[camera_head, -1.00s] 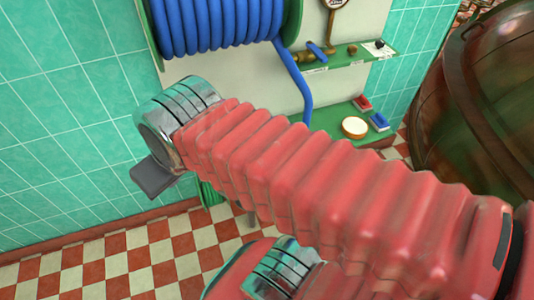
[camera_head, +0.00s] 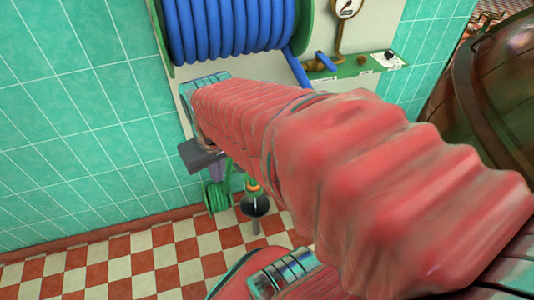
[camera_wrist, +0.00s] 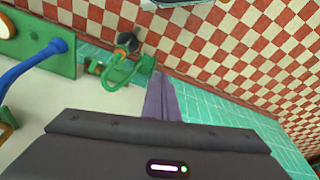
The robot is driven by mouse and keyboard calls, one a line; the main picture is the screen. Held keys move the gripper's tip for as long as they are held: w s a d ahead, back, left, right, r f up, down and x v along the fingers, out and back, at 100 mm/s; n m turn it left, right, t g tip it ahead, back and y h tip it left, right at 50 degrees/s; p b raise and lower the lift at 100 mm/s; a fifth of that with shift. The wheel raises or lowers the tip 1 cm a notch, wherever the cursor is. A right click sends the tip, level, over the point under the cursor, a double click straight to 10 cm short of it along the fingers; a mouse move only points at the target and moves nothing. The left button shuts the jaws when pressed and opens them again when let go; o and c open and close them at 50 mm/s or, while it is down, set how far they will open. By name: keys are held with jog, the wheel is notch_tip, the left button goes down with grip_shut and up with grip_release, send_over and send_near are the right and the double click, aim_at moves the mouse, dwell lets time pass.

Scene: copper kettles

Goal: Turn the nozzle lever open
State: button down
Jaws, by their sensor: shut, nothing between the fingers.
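A dark, rounded nozzle-like piece with an orange collar (camera_head: 255,200) hangs low near the wall in the head view. A dark rounded end beside a green hose loop in the wrist view (camera_wrist: 128,42) looks like the same piece. I cannot make out a lever on it. My gripper (camera_head: 221,177) is shut and empty, pointing down just left of and above the nozzle in the head view. Its purple-grey fingers also show in the wrist view (camera_wrist: 158,80), apart from the nozzle. My arm hides part of the wall panel behind it.
A blue hose reel (camera_head: 230,28) hangs on the wall, with a gauge (camera_head: 347,8) to its right. A large copper kettle (camera_head: 495,100) stands at right. The checkered floor is clear.

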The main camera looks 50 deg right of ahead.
jog(key=s+d+f+m+g, duration=0.1)
jog(key=d+f+m+g, duration=0.35)
jog(key=d+f, duration=2.15)
jog(key=s+d+f+m+t+h, duration=0.1)
jog(key=s+d+f+m+t, duration=0.15)
jog(key=f, duration=0.75)
jog(key=s+d+f+m+t+h, duration=0.1)
jog(key=d+f+m+t, duration=0.25)
jog(key=f, duration=0.65)
jog(key=s+d+f+m+t+h, duration=0.1)
jog(key=s+d+f+m+t, duration=0.2)
jog(key=f, duration=0.7)
jog(key=w+d+r+m+t+h, duration=0.2)
jog(key=w+r+m+t+h, duration=0.3)
jog(key=r, duration=0.6)
jog(key=w+m+t, duration=0.2)
jog(key=m+t, duration=0.1)
jog(key=shift+w+d+r+h, duration=0.15)
jog(key=shift+d+r+h, duration=0.15)
jog(key=shift+r+h, duration=0.1)
